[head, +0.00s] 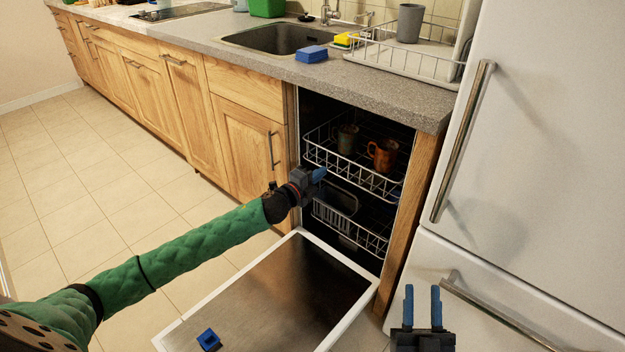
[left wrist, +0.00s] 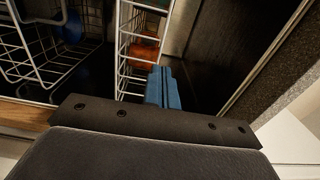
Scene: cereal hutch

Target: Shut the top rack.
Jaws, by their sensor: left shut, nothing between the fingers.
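The top rack (head: 352,173) is a white wire rack in the open dishwasher, holding a dark mug (head: 346,138) and a brown-orange mug (head: 382,155). It appears pulled partly forward. My left gripper (head: 319,175) is shut and empty at the rack's front left part. In the left wrist view, its blue fingers (left wrist: 164,88) are together close beside the top rack's wires (left wrist: 125,45), with the orange mug (left wrist: 146,47) behind. I cannot tell whether they touch the rack. My right gripper (head: 422,305) is open and empty at the lower right, away from the rack.
The lower rack (head: 350,225) with a basket sits below. The dishwasher door (head: 270,300) lies lowered in front, with a small blue object (head: 208,340) on it. A wooden panel (head: 410,215) and the white fridge (head: 540,130) bound the right side. The counter (head: 420,100) is above.

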